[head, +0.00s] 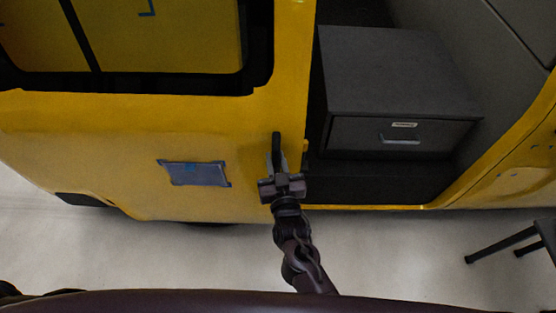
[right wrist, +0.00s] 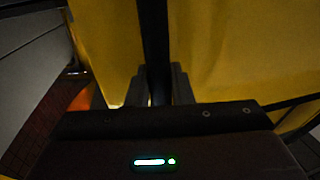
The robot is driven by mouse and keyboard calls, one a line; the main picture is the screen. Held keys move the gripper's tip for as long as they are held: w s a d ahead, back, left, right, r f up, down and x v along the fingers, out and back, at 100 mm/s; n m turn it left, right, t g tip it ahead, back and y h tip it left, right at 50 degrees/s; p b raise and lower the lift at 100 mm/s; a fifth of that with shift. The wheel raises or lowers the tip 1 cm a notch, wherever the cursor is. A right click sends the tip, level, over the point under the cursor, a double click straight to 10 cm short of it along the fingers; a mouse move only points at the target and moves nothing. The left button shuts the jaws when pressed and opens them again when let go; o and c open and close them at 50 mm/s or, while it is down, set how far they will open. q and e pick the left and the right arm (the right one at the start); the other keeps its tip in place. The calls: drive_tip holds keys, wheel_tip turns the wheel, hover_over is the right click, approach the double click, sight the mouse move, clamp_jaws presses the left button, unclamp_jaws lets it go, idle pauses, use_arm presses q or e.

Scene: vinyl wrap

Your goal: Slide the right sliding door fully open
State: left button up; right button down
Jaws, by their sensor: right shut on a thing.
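The yellow sliding door (head: 115,130) of the van fills the left of the head view, with a dark window in its upper part. To its right is a wide doorway gap. My right gripper (head: 278,160) is at the door's right edge, shut on the black upright door handle (head: 276,142). In the right wrist view the black handle (right wrist: 155,50) runs between the two fingers (right wrist: 158,88), with the yellow door panel (right wrist: 230,50) behind it. My left gripper is not in view.
A dark grey drawer cabinet (head: 395,70) stands inside the van's doorway. A grey-blue patch (head: 194,173) is on the door's lower part. The yellow van body (head: 520,155) continues right of the doorway. A dark stool or stand (head: 545,238) is on the pale floor at right.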

drive_tip(key=shift+a, duration=0.25)
idle(0.3)
drive_tip(key=c, duration=1.3)
unclamp_jaws()
drive_tip(key=shift+a, duration=0.15)
drive_tip(key=shift+c, duration=0.2)
drive_tip(key=shift+s+f, duration=0.1)
drive_tip(key=shift+s, duration=0.2)
drive_tip(key=b+v, duration=0.2)
drive_tip(key=v, duration=0.5)
drive_tip(key=shift+s, duration=0.1)
